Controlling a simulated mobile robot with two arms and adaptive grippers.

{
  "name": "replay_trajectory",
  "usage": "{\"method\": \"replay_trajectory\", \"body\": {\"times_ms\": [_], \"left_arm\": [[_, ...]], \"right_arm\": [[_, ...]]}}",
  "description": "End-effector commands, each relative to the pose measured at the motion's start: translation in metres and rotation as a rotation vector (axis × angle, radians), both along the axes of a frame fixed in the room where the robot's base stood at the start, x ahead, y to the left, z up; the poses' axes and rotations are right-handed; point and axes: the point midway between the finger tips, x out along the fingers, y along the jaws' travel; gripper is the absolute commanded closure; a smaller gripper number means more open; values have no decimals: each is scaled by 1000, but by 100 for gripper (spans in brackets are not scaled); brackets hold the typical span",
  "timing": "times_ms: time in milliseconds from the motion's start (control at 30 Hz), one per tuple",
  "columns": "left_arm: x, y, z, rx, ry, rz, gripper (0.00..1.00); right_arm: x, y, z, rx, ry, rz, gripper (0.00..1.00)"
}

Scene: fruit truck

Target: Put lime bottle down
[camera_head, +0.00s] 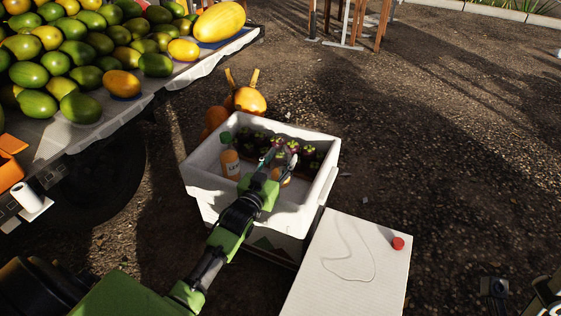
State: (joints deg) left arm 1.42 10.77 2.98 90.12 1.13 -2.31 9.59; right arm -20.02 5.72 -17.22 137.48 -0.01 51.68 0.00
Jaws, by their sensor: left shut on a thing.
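My left gripper (284,152) reaches down into a white open cooler box (203,203) on the ground. It is shut on the lime bottle, which the gripper and its own shadow mostly hide. An orange bottle with a green cap (230,165) stands upright in the box, left of the gripper. Another orange item (281,177) shows partly behind my wrist. Several dark bottles with yellow-green marks (310,155) stand in a row along the far side. Parts of my right arm show at the bottom right corner; whether its gripper is open is unclear.
The white box lid (340,280) with a red cap (398,243) lies at the right front. A fruit stand (70,130) full of mangoes fills the upper left. Orange round things (249,100) lie behind the box. Gravel on the right is clear.

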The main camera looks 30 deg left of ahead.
Motion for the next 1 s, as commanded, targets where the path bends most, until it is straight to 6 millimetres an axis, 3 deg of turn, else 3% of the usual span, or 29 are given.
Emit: {"method": "replay_trajectory", "body": {"times_ms": [667,700,733,767,1000], "left_arm": [[0,0,-10,0,-3,0,94],[0,0,-11,0,-1,0,53],[0,0,-11,0,-1,0,45],[0,0,-11,0,-1,0,41],[0,0,-11,0,-1,0,41]], "right_arm": [[0,0,-4,-1,2,0,60],[0,0,-4,-1,2,0,60],[0,0,-4,-1,2,0,60],[0,0,-4,-1,2,0,60],[0,0,-4,-1,2,0,60]]}}
